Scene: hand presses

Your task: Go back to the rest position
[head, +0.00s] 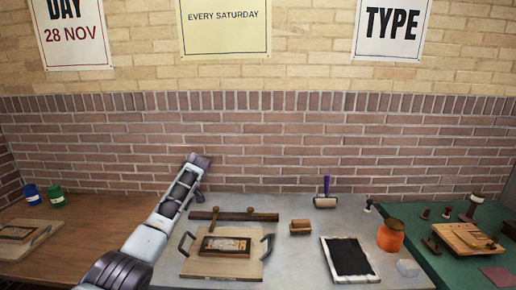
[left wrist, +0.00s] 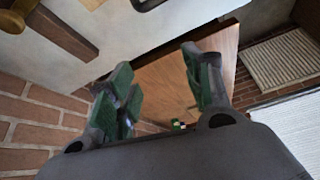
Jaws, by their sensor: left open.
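My left arm reaches up from the lower left in the head view, across the left edge of the grey table (head: 297,262). Its end is raised in front of the brick wall, where the fingers are hard to make out. In the left wrist view my left gripper (left wrist: 160,72) has its two green-padded fingers apart, with nothing between them. A brown wooden surface shows beyond the fingers. My right gripper is in neither view.
A handled wooden board (head: 194,267) carries a framed block (head: 225,246), close right of my left arm. Cans (head: 56,197) stand left.

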